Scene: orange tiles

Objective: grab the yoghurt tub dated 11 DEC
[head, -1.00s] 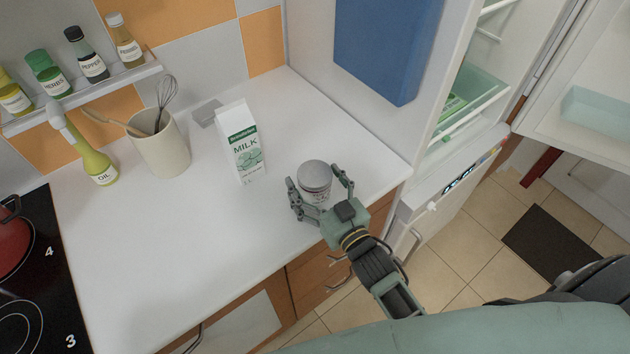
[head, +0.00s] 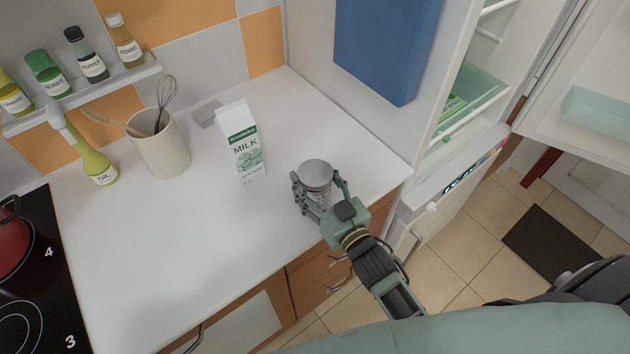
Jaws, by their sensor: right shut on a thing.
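A small tub (head: 316,174) with a grey lid and a pale printed side stands upright on the white counter near its right front corner. The date on it is too small to read. My right gripper (head: 320,192) is shut on the tub, with one finger on each side of it. The fingers hide part of the tub's label. My left gripper is not in view.
A milk carton (head: 241,143) stands behind and left of the tub. A utensil pot (head: 160,146), an oil bottle (head: 93,158) and a black hob (head: 38,275) are farther left. The fridge (head: 470,110) is open at right. The counter's front middle is clear.

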